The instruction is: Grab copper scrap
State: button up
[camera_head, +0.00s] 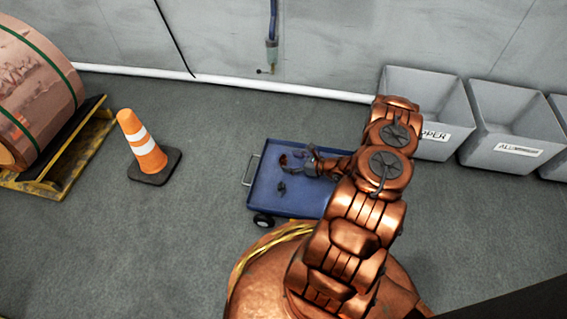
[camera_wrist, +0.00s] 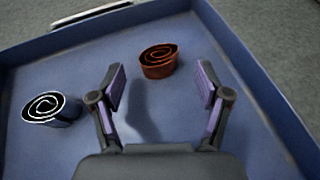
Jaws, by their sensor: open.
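In the wrist view, a copper-coloured spiral scrap (camera_wrist: 158,62) sits on the blue cart bed, beyond my fingertips and roughly between their lines. A silver-grey spiral scrap (camera_wrist: 50,108) lies to the left, outside my left finger. My gripper (camera_wrist: 161,88) is open and empty above the bed, with its shadow on the bed between the fingers. In the head view, my gripper (camera_head: 297,165) reaches over the blue cart (camera_head: 262,196). The scraps are small there, and my arm hides the cart's right part.
An orange and white cone (camera_head: 142,143) stands left of the cart. A large copper coil (camera_head: 35,88) rests on a yellow and black pallet (camera_head: 75,150) at far left. Grey labelled bins (camera_head: 500,135) line the wall at right. The cart has a raised rim (camera_wrist: 245,62).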

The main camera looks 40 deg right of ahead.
aim_at(283, 161)
jog(key=shift+b+x, duration=0.5)
jog(key=shift+x, duration=0.95)
jog(key=shift+s+a, duration=0.1)
jog(key=c, duration=1.2)
jog(key=shift+r, duration=0.15)
